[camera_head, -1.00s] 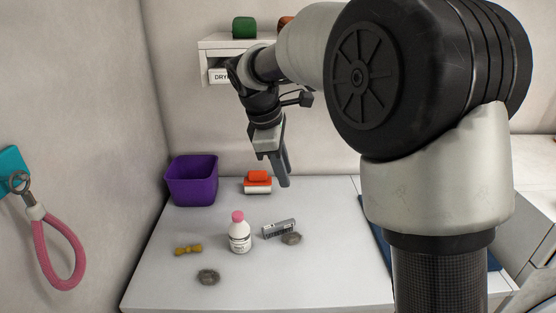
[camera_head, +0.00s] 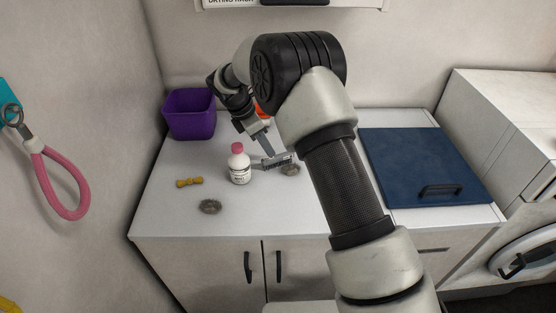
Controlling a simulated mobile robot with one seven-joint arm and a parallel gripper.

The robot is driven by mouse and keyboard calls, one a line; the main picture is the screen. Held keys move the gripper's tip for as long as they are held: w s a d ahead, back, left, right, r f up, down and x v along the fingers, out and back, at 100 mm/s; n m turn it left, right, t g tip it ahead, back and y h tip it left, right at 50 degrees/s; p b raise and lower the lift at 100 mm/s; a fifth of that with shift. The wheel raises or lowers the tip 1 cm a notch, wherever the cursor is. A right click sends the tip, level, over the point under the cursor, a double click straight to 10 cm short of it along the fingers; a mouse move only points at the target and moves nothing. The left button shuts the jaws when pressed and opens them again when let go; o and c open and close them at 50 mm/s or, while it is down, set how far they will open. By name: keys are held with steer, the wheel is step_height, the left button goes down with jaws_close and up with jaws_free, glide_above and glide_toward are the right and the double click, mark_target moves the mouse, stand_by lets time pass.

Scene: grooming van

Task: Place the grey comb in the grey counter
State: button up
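The grey comb (camera_head: 279,162) lies on the light grey counter top (camera_head: 240,215), just right of a white bottle with a pink cap (camera_head: 240,166). A fuzzy grey-brown clump (camera_head: 290,170) lies against its near right side. My gripper (camera_head: 268,149) points down at the comb from behind, with its fingertips at or just above the comb's far side. I cannot tell whether they touch it, or how far apart the fingers are.
A purple bin (camera_head: 189,115) stands at the back left. A yellow bone-shaped thing (camera_head: 189,182) and another fuzzy clump (camera_head: 209,206) lie at the front left. A dark blue panel with a handle (camera_head: 420,165) covers the right part. The counter's front middle is clear.

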mark_target(274, 157)
steer(key=shift+p+x, duration=0.4)
steer(key=shift+x, duration=3.2)
steer(key=shift+r, duration=0.1)
jaws_close()
